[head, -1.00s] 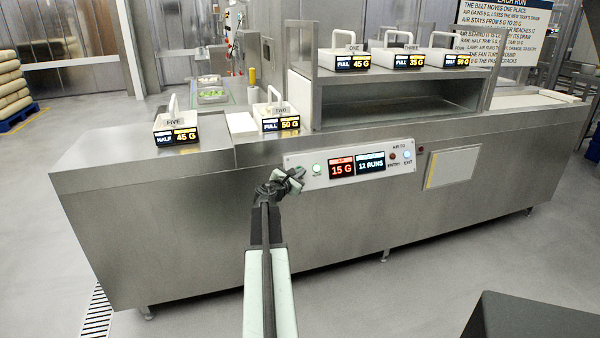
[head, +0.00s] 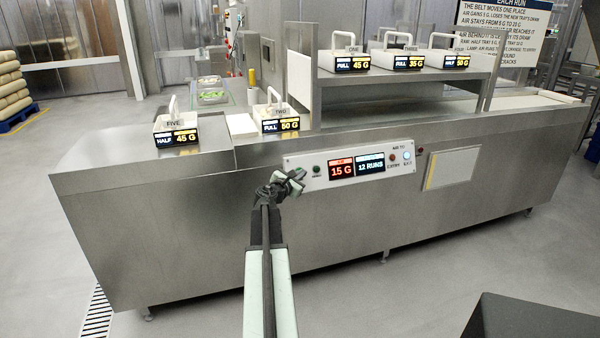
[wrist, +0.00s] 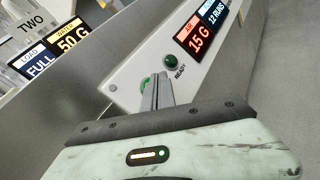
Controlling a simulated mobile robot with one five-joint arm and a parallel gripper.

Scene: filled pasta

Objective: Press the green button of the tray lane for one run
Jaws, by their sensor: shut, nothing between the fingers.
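The control panel (head: 347,166) is on the front of the steel lane. Its red display (head: 341,170) reads 15 G and its blue display (head: 370,165) reads 12 RUNS. The READY lamp (wrist: 171,61) is dark green. The green button (wrist: 146,84) shows in the wrist view as a green edge, mostly hidden behind my fingers. My gripper (head: 296,178) is shut and empty at the panel's left end. In the wrist view its fingertips (wrist: 158,82) are over the button; whether they touch it is unclear.
Tray FIVE (head: 175,130) and tray TWO (head: 276,115) stand on the lane at left. Trays ONE (head: 345,55), THREE (head: 400,55) and another (head: 455,55) stand on the raised shelf. A rule sign (head: 505,32) is behind. Free floor lies in front.

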